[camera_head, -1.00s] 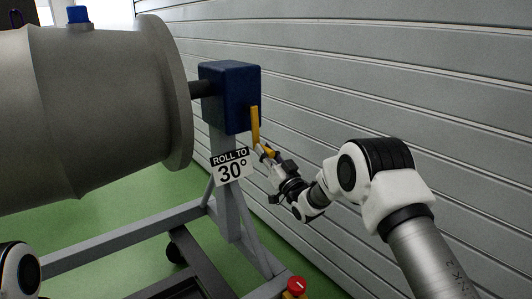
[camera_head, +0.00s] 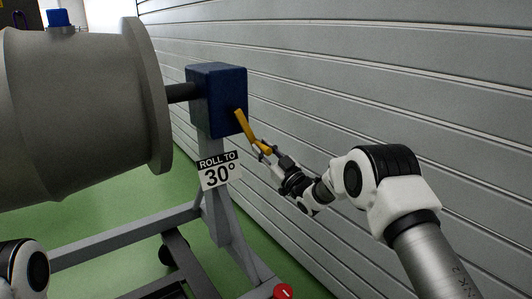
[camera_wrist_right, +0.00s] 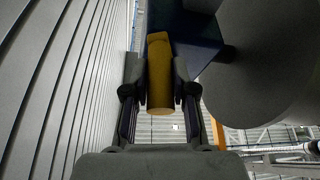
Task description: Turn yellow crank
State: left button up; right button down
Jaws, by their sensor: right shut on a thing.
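The yellow crank (camera_head: 250,130) sticks out of the blue gearbox (camera_head: 218,98) and slants down to the right. Its handle (camera_wrist_right: 160,85) stands between the fingers of my right gripper (camera_wrist_right: 160,92) in the right wrist view. My right gripper (camera_head: 264,154) is shut on the handle, reaching in from the right. A sign reading "ROLL TO 30°" (camera_head: 219,171) hangs on the stand below the gearbox. My left gripper is out of view; only part of my left arm shows at the lower left.
A large grey engine casing (camera_head: 80,110) is joined to the gearbox by a shaft (camera_head: 182,93). A grey stand (camera_head: 216,215) carries them over a green floor. A red button (camera_head: 283,291) sits low at the front. A grey slatted wall (camera_head: 400,80) runs close along the right.

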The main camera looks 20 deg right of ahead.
jog(key=w+d+r+n+g+y+p, duration=0.1)
jog(key=d+r+n+g+p, duration=0.2)
jog(key=r+n+p, duration=0.45)
jog(key=w+d+r+n+g+y+p, duration=0.1)
jog(key=d+r+n+g+p, duration=0.3)
jog(key=n, duration=0.6)
jog(key=s+a+r+n+h+b, duration=0.1)
jog(key=s+a+r+n+h, duration=0.1)
jog(key=a+r+n, duration=0.3)
jog(key=s+a+r+n+h, duration=0.1)
jog(key=a+r+n+h, duration=0.3)
jog(key=a+n, duration=0.2)
jog(key=shift+s+a+r+n+g+b, duration=0.3)
jog(key=shift+s+r+n+g+b, duration=0.1)
jog(key=shift+n, duration=0.35)
jog(key=shift+f, duration=0.1)
jog(key=c, duration=0.9)
grip_release()
jog(key=shift+w, duration=0.1)
jog(key=shift+c, duration=0.2)
